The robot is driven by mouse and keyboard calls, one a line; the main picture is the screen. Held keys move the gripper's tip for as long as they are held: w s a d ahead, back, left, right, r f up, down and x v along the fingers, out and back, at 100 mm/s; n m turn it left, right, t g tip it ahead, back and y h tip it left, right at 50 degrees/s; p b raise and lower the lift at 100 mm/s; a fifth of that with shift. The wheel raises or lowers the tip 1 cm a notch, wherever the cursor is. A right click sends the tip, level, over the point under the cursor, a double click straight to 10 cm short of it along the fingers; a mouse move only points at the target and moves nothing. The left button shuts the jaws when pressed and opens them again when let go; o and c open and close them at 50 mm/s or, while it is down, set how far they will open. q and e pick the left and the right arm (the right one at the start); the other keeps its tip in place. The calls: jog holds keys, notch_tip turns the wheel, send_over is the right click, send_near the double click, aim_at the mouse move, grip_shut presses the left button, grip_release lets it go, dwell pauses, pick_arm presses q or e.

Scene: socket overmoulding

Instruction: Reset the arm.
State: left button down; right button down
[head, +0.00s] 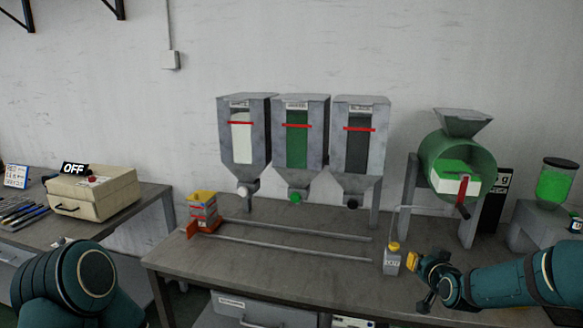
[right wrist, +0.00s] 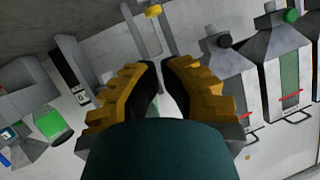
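My right gripper (head: 413,262) reaches in from the right, low over the front of the bench. In the right wrist view its yellow fingers (right wrist: 161,68) have dark pads and a narrow empty gap between them, so it is open and holds nothing. A small grey bottle (head: 391,264) with a yellow cap and a label stands upright on the bench, just left of the fingertips in the head view. Whether they touch cannot be told. My left arm (head: 65,285) shows at the lower left; its gripper is not in view.
Three wall hoppers (head: 297,134) hang behind the bench (head: 290,268). A green drum mixer (head: 455,165) stands at the back right. Two rails (head: 300,233) run along the bench from a red and yellow stack (head: 203,211). A beige box (head: 95,194) sits on the left table.

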jog(key=s+a+f+n+g+y, duration=0.15)
jog(key=s+a+f+g, duration=0.25)
jog(key=s+a+f, duration=0.7)
jog(key=s+a+f+m+g+y, duration=0.15)
jog(key=s+a+f+g, duration=0.25)
jog(key=s+a+f, duration=0.65)
jog(key=s+a+f+n+g+y, duration=0.1)
jog(key=s+f+g, duration=0.3)
jog(key=s, duration=0.6)
notch_tip(320, 180, down, 2)
jog(key=shift+a+f+n, duration=0.15)
jog(key=shift+a+n, duration=0.15)
jog(key=shift+a, duration=0.15)
